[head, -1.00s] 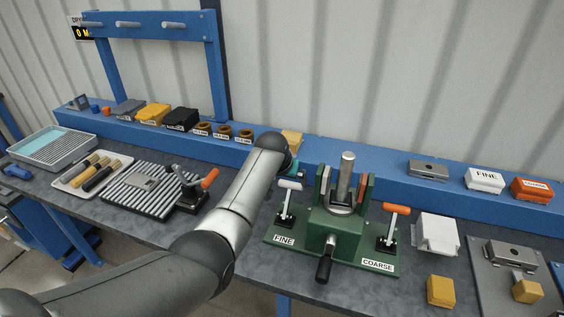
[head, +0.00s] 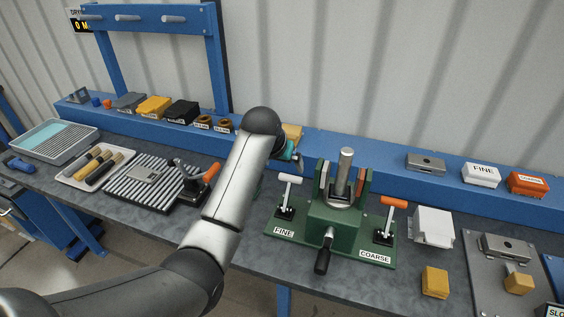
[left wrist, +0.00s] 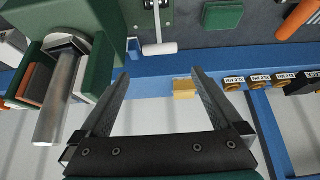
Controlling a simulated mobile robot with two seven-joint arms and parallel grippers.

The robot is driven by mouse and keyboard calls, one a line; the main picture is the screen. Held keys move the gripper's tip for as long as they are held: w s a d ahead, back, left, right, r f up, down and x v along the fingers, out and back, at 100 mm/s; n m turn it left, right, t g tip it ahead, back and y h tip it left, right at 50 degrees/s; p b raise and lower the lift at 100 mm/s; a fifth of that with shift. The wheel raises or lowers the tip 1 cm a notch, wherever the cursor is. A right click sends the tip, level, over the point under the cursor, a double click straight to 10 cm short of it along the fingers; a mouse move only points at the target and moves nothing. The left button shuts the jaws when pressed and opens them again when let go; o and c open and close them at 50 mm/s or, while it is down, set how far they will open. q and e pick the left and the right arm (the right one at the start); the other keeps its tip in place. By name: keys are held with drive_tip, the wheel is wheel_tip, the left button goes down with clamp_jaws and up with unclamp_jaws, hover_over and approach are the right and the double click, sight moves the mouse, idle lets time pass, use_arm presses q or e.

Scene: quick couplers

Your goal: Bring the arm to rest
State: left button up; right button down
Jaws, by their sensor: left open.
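My left arm comes in from the lower left of the head view and reaches over the bench. My left gripper (head: 298,160) is mostly hidden behind its own wrist in that view; only a teal part and a dark tip show. In the left wrist view the left gripper (left wrist: 160,73) is open, with two dark fingers spread apart and nothing between them. A yellow block (left wrist: 184,88) on the blue ledge shows beyond the fingers. My right gripper is in neither view.
Close right of the arm stands a green fixture (head: 335,220) with an upright metal cylinder (head: 345,165) and two levers. A blue ledge (head: 320,150) and rack (head: 215,60) stand behind.

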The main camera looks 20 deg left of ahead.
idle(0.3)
use_arm(q)
drive_tip(key=s+f+m+g, duration=0.1)
drive_tip(key=s+f, duration=0.2)
drive_tip(key=s, duration=0.9)
drive_tip(key=s+f+g, duration=0.1)
drive_tip(key=s+f, duration=0.2)
drive_tip(key=s, duration=0.9)
drive_tip(key=s+f+m+g, duration=0.1)
drive_tip(key=s+f, duration=0.2)
drive_tip(key=s, duration=1)
wheel_tip(320, 180, down, 29)
drive_tip(key=s+g+b, duration=0.1)
drive_tip(key=s+b, duration=0.1)
drive_tip(key=b, duration=0.5)
drive_tip(key=s+a+f+b, duration=0.1)
drive_tip(key=s+f+b, duration=0.2)
drive_tip(key=s+f, duration=0.4)
drive_tip(key=s+f+g+b, duration=0.1)
drive_tip(key=s+f+b, duration=0.2)
drive_tip(key=s+f, duration=0.5)
wheel_tip(320, 180, down, 5)
drive_tip(key=shift+a+f+b, duration=0.1)
drive_tip(key=shift+a+b, duration=0.25)
drive_tip(key=shift+a, duration=0.05)
